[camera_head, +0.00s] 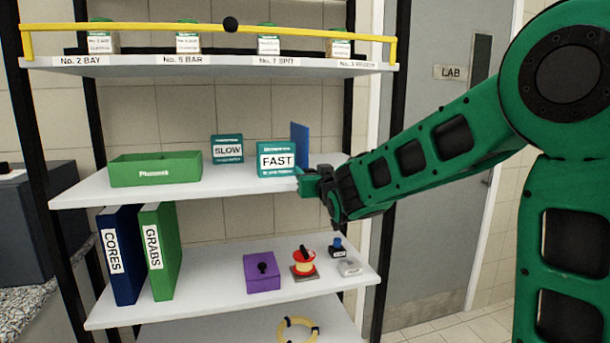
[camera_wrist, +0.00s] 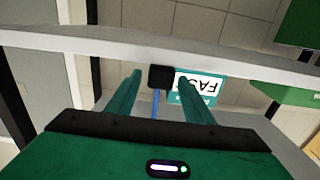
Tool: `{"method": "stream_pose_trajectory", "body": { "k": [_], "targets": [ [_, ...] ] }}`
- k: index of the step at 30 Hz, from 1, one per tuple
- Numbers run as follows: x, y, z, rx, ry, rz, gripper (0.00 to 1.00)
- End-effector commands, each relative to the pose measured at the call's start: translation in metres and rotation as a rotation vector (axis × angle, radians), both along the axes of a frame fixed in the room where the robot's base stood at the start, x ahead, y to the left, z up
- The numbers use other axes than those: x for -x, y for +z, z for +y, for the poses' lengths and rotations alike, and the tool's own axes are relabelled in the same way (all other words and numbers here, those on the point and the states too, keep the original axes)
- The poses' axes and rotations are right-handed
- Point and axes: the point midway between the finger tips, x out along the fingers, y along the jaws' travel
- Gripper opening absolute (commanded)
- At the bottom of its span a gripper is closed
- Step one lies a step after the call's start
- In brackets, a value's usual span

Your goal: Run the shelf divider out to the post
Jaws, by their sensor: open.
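The shelf divider (camera_head: 300,138) is a thin blue upright panel on the middle shelf, just right of the FAST box (camera_head: 277,160). In the wrist view a narrow blue strip of the divider (camera_wrist: 156,101) shows, with a black block (camera_wrist: 161,77) at its end, apparently its handle. My gripper (camera_head: 308,181) is at the front edge of that shelf; its fingers (camera_wrist: 160,74) are open, one on each side of the black block. Whether they touch it is unclear. Black posts rise at the shelf's right, a rear one (camera_head: 349,95) and a front one (camera_head: 391,110).
The SLOW box (camera_head: 227,149) and a green bin (camera_head: 155,169) stand farther left on the middle shelf (camera_head: 80,193). The shelf right of the divider looks clear. The shelf below holds binders, a purple box (camera_head: 262,272) and small items. A yellow rail (camera_head: 130,28) fronts the upper shelf.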

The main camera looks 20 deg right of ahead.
Motion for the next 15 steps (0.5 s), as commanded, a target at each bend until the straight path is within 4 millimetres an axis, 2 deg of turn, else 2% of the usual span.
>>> {"method": "stream_pose_trajectory", "body": {
  "k": [4,13,15],
  "targets": [
    [-0.0087,-0.0006,-0.0005,0.001,-0.001,0.001,0.47],
    [-0.0101,-0.0001,-0.0005,0.001,-0.001,0.000,0.47],
    [-0.0100,-0.0001,-0.0005,0.001,-0.001,0.000,0.30]
  ]
}}
